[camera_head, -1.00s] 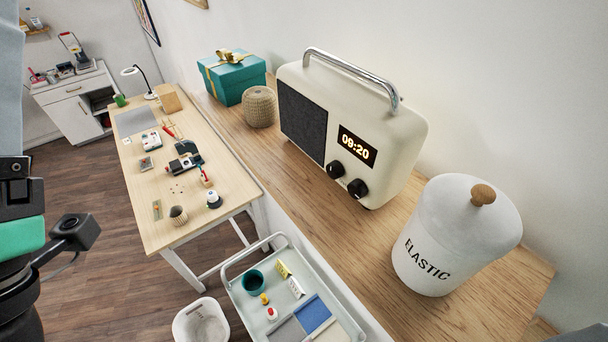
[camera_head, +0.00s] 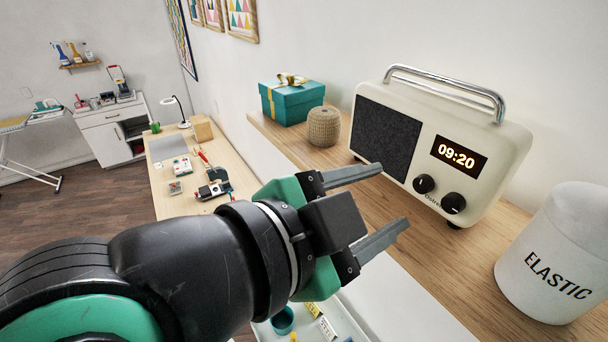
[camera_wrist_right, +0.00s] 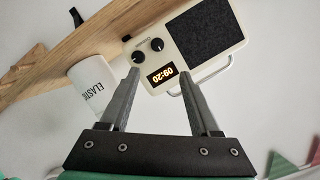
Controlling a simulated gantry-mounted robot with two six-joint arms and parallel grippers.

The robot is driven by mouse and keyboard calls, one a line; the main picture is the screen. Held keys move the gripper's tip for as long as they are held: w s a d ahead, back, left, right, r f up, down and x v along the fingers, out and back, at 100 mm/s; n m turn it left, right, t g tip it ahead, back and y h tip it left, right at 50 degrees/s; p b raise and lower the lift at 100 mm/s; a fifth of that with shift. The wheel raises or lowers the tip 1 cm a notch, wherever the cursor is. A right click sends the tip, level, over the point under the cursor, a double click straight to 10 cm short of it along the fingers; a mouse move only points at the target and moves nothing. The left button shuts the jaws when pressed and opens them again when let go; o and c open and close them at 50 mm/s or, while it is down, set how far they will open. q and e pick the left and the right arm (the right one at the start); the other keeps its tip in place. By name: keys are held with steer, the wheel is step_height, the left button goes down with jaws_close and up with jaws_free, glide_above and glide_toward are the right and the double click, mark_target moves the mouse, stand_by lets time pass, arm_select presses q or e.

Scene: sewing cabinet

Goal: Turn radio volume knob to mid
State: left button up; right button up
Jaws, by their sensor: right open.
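The cream radio (camera_head: 443,145) stands on a wooden shelf, with a dark speaker grille, a lit display reading 09:20 and a chrome handle. Two black knobs sit below the display: a left knob (camera_head: 424,184) and a right knob (camera_head: 453,203). I cannot tell which one is the volume knob. My right gripper (camera_head: 394,197) is open and empty, in front of the radio and apart from it. In the right wrist view the radio (camera_wrist_right: 196,40) appears upside down beyond the open fingers, with both knobs in sight. My left gripper is not in view.
A white ELASTIC canister (camera_head: 560,255) stands right of the radio on the shelf (camera_head: 415,240). A woven pot (camera_head: 323,127) and a teal gift box (camera_head: 291,101) stand to its left. A worktable (camera_head: 176,205) with small items lies lower left.

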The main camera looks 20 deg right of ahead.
mark_target(420, 186)
steer(key=shift+y, duration=0.3)
steer(key=x, duration=0.3)
steer(key=p+x, duration=0.1)
steer(key=x, duration=0.7)
steer(key=shift+w+f+p, duration=0.2)
steer(key=shift+f+p, duration=0.15)
steer(key=shift+f, duration=0.05)
jaws_close()
